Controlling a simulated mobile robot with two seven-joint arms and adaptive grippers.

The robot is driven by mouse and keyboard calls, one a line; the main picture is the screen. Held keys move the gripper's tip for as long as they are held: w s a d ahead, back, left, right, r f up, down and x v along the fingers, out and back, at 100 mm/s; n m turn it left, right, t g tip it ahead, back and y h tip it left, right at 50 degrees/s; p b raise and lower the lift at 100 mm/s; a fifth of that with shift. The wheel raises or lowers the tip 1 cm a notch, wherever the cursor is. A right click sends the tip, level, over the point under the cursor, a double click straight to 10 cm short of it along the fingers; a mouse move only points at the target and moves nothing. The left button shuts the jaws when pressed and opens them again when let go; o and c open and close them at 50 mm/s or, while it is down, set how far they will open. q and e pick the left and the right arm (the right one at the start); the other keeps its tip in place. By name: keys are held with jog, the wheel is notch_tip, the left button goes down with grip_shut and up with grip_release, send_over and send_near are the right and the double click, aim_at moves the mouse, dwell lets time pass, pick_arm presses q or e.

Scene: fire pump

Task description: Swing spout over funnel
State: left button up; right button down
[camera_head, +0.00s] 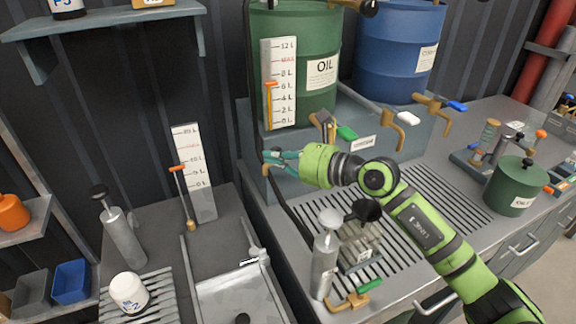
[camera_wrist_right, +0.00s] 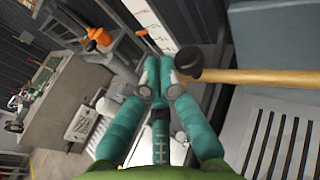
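My right gripper (camera_head: 272,158), with teal fingers, is in front of the grey bench below the green oil drum. Its fingertips (camera_wrist_right: 158,62) are drawn together in the right wrist view, and nothing clear shows between them. A brass pipe (camera_wrist_right: 262,77) with a black round end (camera_wrist_right: 188,62) lies just right of the fingertips; I cannot tell whether they touch. Brass spouts (camera_head: 404,130) (camera_head: 437,112) hang from the drum bench, right of the gripper. A black funnel-like cup (camera_head: 365,210) stands over a ribbed grey block on the slotted bench. My left gripper is out of view.
The green oil drum (camera_head: 315,55) and blue drum (camera_head: 395,50) stand behind. A grey pump-like cylinder (camera_head: 325,265) stands left of the ribbed block. A small green can (camera_head: 514,187) stands at the right. The slotted bench top (camera_head: 440,192) has free room before that can.

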jog(key=shift+w+a, duration=0.45)
jog(key=shift+w, duration=0.3)
jog(key=shift+d, duration=0.1)
jog(key=v, duration=1.2)
